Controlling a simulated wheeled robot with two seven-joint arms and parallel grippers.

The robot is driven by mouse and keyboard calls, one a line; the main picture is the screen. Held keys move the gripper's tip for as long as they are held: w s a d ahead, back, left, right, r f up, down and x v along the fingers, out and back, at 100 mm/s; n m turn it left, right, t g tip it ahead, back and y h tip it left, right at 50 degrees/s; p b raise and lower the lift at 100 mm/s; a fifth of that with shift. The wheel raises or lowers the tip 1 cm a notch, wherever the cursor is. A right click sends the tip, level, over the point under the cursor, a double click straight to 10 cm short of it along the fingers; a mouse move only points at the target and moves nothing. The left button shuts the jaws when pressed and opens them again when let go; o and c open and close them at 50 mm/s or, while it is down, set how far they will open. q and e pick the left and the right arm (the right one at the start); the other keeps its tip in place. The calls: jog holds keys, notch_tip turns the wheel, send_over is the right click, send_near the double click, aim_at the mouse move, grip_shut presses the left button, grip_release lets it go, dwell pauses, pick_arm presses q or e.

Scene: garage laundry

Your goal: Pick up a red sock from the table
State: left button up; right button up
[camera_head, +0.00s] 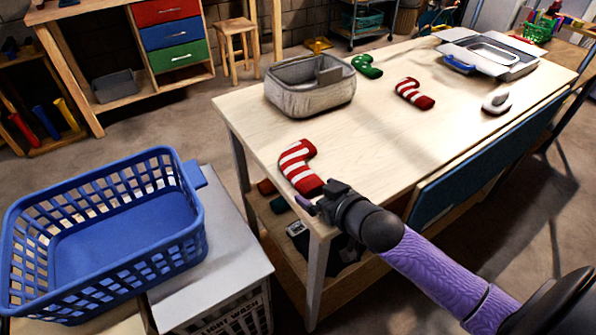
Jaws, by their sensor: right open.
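A red sock with white stripes (298,168) lies on the near left corner of the wooden table (375,140). A second red-and-white striped sock (414,94) lies farther back, right of the table's middle. A green sock with white marks (367,66) lies near the far edge. My right gripper (318,200) is open and empty at the table's near edge, close to the toe end of the nearer red sock. I cannot tell whether its fingers touch the sock. The right arm's purple sleeve comes in from the lower right. My left gripper is out of view.
A grey basket (310,92) stands at the table's back left. An open case (490,55) and a small white and grey object (497,102) are at the right. A blue laundry basket (110,225) stands lower left. The table's middle is clear.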

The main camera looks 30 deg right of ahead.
jog(key=shift+a, duration=0.1)
jog(key=c, duration=1)
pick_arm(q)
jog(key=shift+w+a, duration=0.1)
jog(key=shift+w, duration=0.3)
pick_arm(e)
jog(key=shift+c, duration=0.4)
